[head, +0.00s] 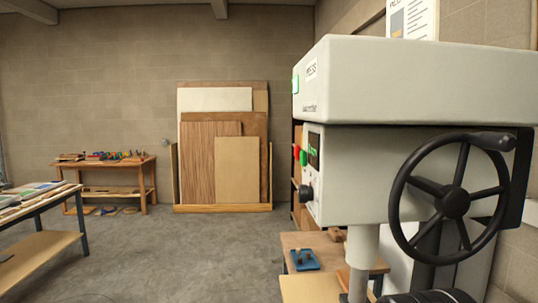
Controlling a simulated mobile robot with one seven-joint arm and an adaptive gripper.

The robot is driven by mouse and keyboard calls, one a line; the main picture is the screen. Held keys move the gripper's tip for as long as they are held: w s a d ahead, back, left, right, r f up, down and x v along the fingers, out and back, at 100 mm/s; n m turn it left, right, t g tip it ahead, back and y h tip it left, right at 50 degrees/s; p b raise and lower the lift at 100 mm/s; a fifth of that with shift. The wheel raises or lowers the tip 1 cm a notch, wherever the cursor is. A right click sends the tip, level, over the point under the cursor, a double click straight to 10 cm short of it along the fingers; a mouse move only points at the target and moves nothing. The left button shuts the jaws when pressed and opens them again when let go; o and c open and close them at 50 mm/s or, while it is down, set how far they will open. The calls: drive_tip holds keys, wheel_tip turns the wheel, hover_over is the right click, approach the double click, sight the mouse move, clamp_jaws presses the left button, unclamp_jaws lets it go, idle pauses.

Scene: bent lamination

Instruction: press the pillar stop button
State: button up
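The pillar machine (425,85) is a large pale grey unit filling the right side of the head view, seen at an angle. Its control face is on its left side, strongly foreshortened. A small red button (296,151) sticks out there, with a green button (303,157) close beside it. A dark display (314,150) with green digits is right of them, and a black knob (306,193) sits lower. My gripper is not seen in this view, so its state and its distance from the buttons are hidden.
A black handwheel (455,203) with a handle juts out at the machine's right. Below are a wooden bench (300,242) and a blue clamp-like item (303,260). A table (40,245) stands left, a workbench (105,163) and sheet rack (222,208) behind. The middle floor is clear.

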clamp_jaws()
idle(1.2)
